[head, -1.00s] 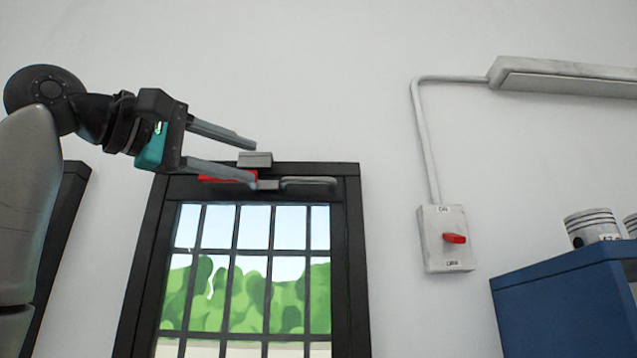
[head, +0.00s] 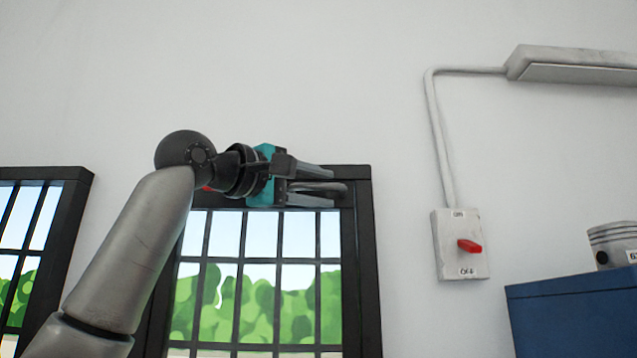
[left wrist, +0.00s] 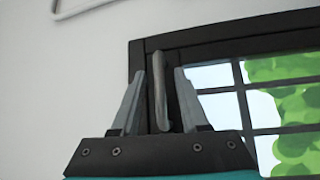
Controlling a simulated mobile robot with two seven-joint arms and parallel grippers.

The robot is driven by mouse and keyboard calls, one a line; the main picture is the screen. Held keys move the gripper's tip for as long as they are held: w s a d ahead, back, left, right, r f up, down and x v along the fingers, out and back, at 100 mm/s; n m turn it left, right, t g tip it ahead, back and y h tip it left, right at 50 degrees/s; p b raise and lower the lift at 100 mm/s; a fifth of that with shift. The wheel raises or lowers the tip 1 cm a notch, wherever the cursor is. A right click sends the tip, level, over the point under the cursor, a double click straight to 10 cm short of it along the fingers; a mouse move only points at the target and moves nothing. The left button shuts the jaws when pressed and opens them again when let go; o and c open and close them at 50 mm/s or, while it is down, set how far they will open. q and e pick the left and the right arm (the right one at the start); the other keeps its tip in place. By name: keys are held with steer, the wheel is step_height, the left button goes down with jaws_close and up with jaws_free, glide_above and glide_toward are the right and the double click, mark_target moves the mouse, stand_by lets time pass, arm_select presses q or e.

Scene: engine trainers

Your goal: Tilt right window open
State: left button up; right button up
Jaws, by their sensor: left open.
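The right window (head: 372,270) has a black frame and bars, with a grey handle (head: 322,187) on its top rail. My left gripper (head: 332,187) is open at the top of this window, its fingers pointing right, one above and one below the handle. In the left wrist view the handle (left wrist: 159,95) stands between the two spread fingers (left wrist: 160,72), and I see no clear contact. A bit of red (head: 207,188) shows behind my wrist; my arm hides the rest of the rail there. My right gripper is in neither view.
A second barred window (head: 72,225) is at the left edge. To the right, a switch box (head: 452,255) with a red knob is on the wall. A blue cabinet (head: 575,318) bears a piston (head: 612,243). The wall above the window is clear.

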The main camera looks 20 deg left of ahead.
arm_select(q)
steer(key=shift+c, duration=0.3)
jaws_close()
steer(key=shift+f, duration=0.1)
stand_by(1.0)
